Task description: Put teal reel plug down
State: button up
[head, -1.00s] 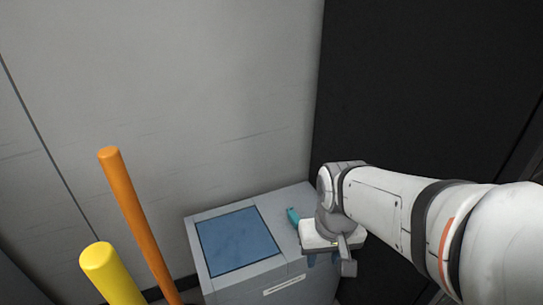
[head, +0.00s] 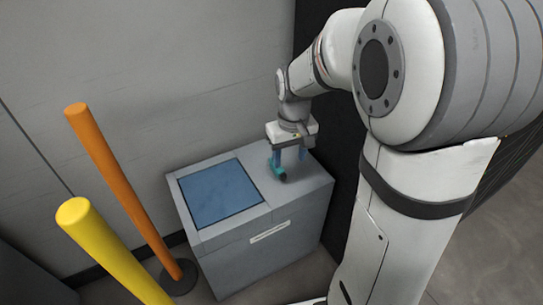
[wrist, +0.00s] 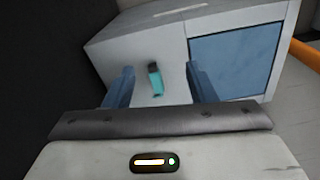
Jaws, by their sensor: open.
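The teal reel plug (head: 277,171) is a small teal piece with a dark end. It appears to rest on the grey top of the cabinet (head: 300,183), to the right of the blue panel. In the wrist view the plug (wrist: 156,82) shows between and beyond my two blue fingers, with a gap on each side. My gripper (head: 289,160) points down over the cabinet top, its fingers apart with nothing gripped. In the head view one finger partly overlaps the plug.
The blue panel (head: 220,192) is set into the cabinet top. An orange post (head: 122,185) and a yellow post (head: 108,245) stand to the left. A grey wall (head: 180,70) is behind, and a dark panel is at the right. The front of the cabinet top is clear.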

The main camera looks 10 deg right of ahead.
jog(key=n+b, duration=0.1)
jog(key=n, duration=0.1)
send_near(278, 171)
jog(key=shift+w+d+f+g, duration=0.15)
jog(key=shift+w+d+f, duration=0.05)
jog(key=shift+w, duration=0.2)
jog(key=shift+w+d+f+g, duration=0.15)
jog(key=shift+w+f, duration=0.1)
jog(key=shift+w, duration=0.1)
jog(key=shift+a+f+b, duration=0.1)
jog(key=shift+f+b, duration=1.85)
jog(key=shift+f, duration=2)
jog(key=shift+c, duration=0.2)
grip_shut()
